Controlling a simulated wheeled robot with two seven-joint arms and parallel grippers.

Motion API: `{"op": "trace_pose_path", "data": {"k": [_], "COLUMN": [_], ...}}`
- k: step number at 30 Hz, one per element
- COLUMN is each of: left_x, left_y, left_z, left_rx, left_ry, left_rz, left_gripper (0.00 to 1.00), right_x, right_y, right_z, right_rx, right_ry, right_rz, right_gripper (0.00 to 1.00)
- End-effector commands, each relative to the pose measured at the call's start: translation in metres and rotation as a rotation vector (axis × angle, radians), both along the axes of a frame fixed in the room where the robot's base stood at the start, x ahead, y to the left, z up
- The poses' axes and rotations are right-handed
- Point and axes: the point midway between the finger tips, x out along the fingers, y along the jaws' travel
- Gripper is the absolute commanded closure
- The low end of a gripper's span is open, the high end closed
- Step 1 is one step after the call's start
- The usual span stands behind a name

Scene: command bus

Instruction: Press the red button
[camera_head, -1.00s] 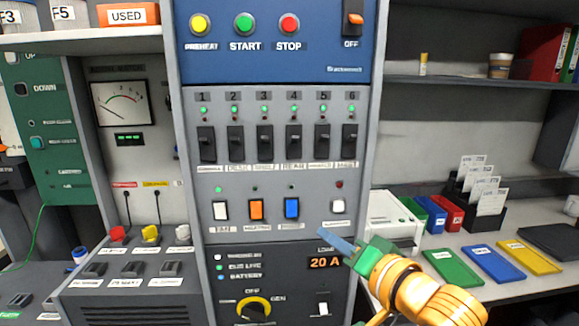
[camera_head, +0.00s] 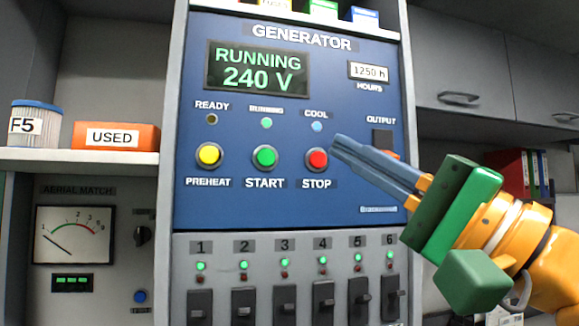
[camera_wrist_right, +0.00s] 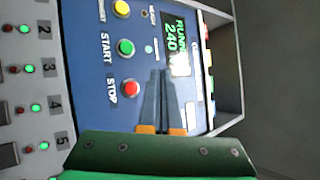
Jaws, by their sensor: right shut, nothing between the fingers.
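The red button (camera_head: 317,160), labelled STOP, is on the blue generator panel, right of the green START button (camera_head: 265,157) and the yellow PREHEAT button (camera_head: 208,154). My right gripper (camera_head: 340,143) is shut and empty, its fingertips just right of and slightly above the red button in the head view. In the right wrist view the red button (camera_wrist_right: 131,88) shows beside the shut fingers (camera_wrist_right: 158,75). I cannot tell whether the tips touch the panel. My left gripper is not in view.
The generator display (camera_head: 257,70) reads RUNNING 240 V. An output switch (camera_head: 383,141) is partly behind the right gripper. Numbered breaker switches (camera_head: 284,304) are below. A shelf at left holds an orange USED box (camera_head: 115,137).

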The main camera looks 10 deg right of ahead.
Motion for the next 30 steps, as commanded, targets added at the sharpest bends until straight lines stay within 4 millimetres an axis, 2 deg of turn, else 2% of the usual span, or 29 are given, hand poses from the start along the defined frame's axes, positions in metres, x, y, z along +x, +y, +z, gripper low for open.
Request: {"op": "trace_pose_path", "data": {"k": [7,10,24,30], "left_x": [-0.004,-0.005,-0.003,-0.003], "left_y": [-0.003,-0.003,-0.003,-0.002], "left_z": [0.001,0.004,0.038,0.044], "left_rx": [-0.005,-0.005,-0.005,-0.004], "left_ry": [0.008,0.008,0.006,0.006], "left_rz": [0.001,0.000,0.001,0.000], "left_gripper": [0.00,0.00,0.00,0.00], "right_x": [0.001,0.008,0.074,0.087], "right_y": [0.000,0.000,0.003,0.003], "right_z": [0.000,0.001,0.003,0.000], "right_rx": [-0.001,-0.001,-0.002,-0.003], "right_ry": [0.000,0.002,0.004,0.000], "right_rz": [-0.002,-0.003,-0.001,-0.003], "right_gripper": [1.00,1.00,1.00,1.00]}}
